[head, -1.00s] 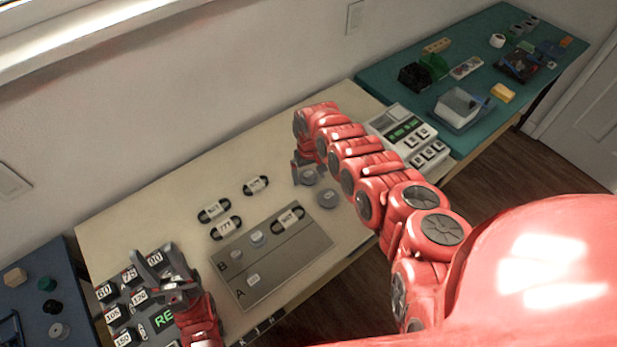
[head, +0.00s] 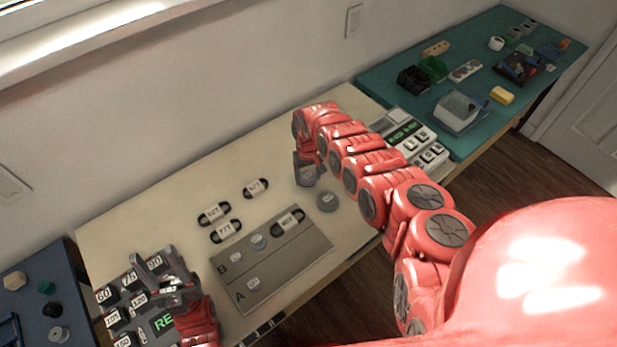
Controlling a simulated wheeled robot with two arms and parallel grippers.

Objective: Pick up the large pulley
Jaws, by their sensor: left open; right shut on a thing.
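My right gripper (head: 308,172) points down at the back of the beige table and is shut on a grey round pulley, which its fingers mostly hide. I cannot tell whether that pulley is clear of the table. A second grey pulley (head: 327,201) lies on the table just in front and to the right of it. A small pale round piece (head: 258,242) sits on the grey mat in row B. I cannot judge from sizes which one is the large pulley. My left gripper (head: 168,285) is open and empty above the black number blocks at the left.
The grey mat (head: 290,262) has rows A and B. Several black belts with labels, one of them (head: 256,188), lie behind and on it. A teal table (head: 400,105) is beyond.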

